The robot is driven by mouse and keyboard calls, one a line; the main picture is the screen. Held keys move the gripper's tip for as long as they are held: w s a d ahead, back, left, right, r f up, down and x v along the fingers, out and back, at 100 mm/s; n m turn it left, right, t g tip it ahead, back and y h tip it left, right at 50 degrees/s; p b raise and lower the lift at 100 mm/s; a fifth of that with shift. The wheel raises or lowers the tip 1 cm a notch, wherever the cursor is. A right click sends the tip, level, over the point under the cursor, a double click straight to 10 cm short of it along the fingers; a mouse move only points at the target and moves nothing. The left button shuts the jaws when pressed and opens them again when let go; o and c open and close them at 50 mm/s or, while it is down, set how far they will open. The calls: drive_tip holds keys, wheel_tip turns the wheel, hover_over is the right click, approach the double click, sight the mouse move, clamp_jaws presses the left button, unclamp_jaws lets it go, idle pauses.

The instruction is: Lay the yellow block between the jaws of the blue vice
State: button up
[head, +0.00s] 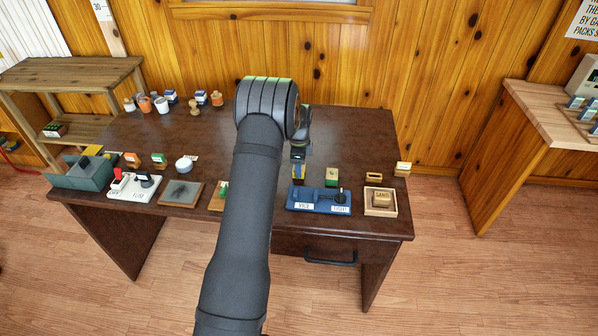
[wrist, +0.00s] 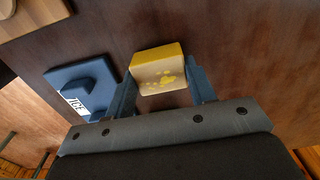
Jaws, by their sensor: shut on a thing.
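The yellow block (wrist: 158,72) is held between the two fingers of my gripper (wrist: 163,84), with a pale, yellow-spotted face toward the wrist camera. The blue vice (head: 318,208) stands near the table's front edge, right of my arm, with white labels on its front and a dark handle at its right. In the head view my gripper (head: 298,170) is just behind the vice's left end, mostly seen edge-on. The jaw gap is not clear.
The back right of the table is clear.

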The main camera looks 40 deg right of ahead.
drive_tip(key=shift+r, duration=0.6)
drive_tip(key=shift+r, duration=1.75)
drive_tip(key=w+a+r+n, duration=0.2)
drive_tip(key=w+a+n, duration=0.2)
drive_tip(key=a, duration=0.4)
drive_tip(key=w+a+r+n, duration=0.3)
drive_tip(key=a, duration=0.5)
drive_tip(key=w+a+r+n, duration=0.2)
drive_tip(key=w+a+n, duration=0.2)
drive_tip(key=a, duration=0.5)
drive_tip(key=a+r+n, duration=0.2)
drive_tip(key=a+n, duration=0.2)
drive_tip(key=a, duration=0.4)
drive_tip(key=s+a+r+n, duration=0.1)
drive_tip(key=a+n, duration=0.3)
drive_tip(key=a, duration=0.5)
drive_tip(key=a+r+n, duration=0.3)
drive_tip(key=a+n, duration=0.1)
drive_tip(key=a, duration=0.5)
drive_tip(key=shift+s+r, duration=0.2)
drive_tip(key=shift+f, duration=0.1)
